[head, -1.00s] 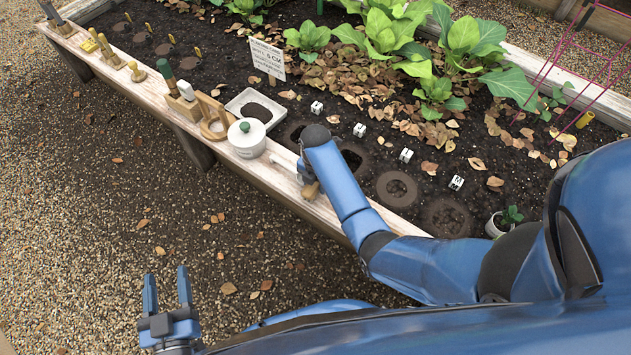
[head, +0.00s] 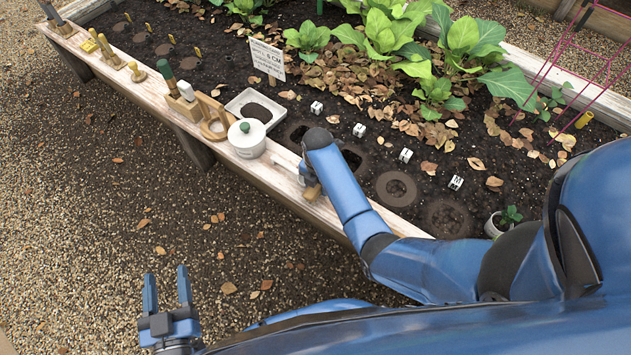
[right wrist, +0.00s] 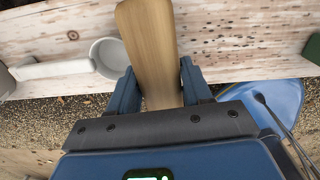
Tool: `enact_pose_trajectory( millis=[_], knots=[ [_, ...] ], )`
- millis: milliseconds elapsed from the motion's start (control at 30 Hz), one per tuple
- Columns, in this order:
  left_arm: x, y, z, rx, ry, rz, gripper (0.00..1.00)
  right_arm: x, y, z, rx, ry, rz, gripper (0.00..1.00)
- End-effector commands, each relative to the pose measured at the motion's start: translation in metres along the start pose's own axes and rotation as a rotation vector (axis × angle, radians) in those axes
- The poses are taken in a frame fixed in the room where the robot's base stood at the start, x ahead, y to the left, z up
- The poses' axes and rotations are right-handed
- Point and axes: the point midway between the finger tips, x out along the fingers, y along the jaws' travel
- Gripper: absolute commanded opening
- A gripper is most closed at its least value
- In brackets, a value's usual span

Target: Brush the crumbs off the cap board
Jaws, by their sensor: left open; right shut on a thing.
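The pale, weathered cap board (head: 235,165) runs along the near edge of the raised bed; it also shows in the right wrist view (right wrist: 225,60). Small dark specks like crumbs (right wrist: 240,36) are scattered on it, mostly right of the held piece in that view. My right gripper (right wrist: 158,92) is shut on a flat wooden handle (right wrist: 148,45) held over the board. Any bristles are hidden, and I cannot tell whether it touches the board. In the head view my arm covers most of that gripper. My left gripper (head: 167,290) is open and empty above the gravel.
A white lidded pot (head: 247,138) stands on the board left of my right gripper. A pale cup with a long handle (right wrist: 108,58) lies close by. Numbered white cubes (head: 360,130) and planting holes are in the soil behind.

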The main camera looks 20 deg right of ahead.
Motion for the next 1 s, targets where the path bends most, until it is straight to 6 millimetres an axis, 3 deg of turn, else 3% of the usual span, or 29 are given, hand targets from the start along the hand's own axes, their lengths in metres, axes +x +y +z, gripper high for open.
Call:
enact_pose_trajectory(
  millis=[300,633,1000],
  knots=[
    [-0.001,0.000,-0.028,0.000,0.000,0.000,0.56,-0.005,-0.025,-0.003,0.001,0.001,-0.002,0.25],
    [-0.001,0.000,-0.036,0.000,0.000,0.000,0.56,-0.003,-0.035,-0.003,0.001,0.001,-0.001,0.25],
    [-0.001,0.000,-0.058,0.000,0.000,0.000,0.56,-0.002,-0.062,-0.005,0.001,0.000,-0.001,0.25]
  ],
)
